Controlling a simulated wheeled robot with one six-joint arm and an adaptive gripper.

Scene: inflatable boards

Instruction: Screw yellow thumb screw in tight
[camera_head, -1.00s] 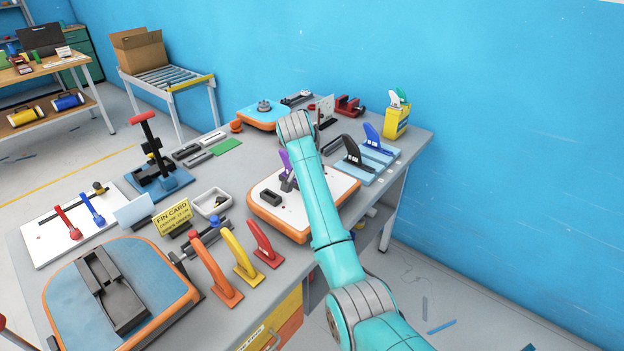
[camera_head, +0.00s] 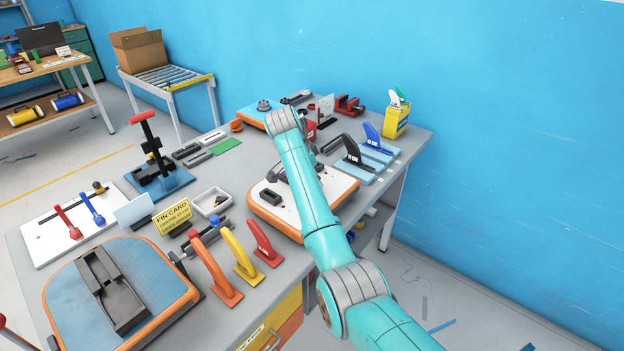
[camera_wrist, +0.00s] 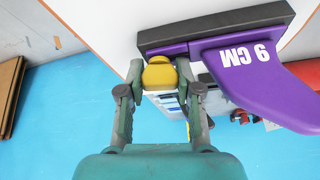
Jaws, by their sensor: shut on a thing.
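The yellow thumb screw (camera_wrist: 160,74) sits between the two fingers of my gripper (camera_wrist: 161,86) in the wrist view. The fingers are shut on its sides. It is at the near edge of a dark fin box (camera_wrist: 215,26) on a white board, beside a purple fin marked 9 CM (camera_wrist: 255,78) that stands in the box. How deep the screw sits cannot be told. In the head view, my arm covers the gripper, screw and purple fin over the white board with the orange rim (camera_head: 268,215).
A blue board with black and blue fins (camera_head: 372,150) stands right of my arm. Orange, yellow and red fins (camera_head: 240,255) stand near the front edge.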

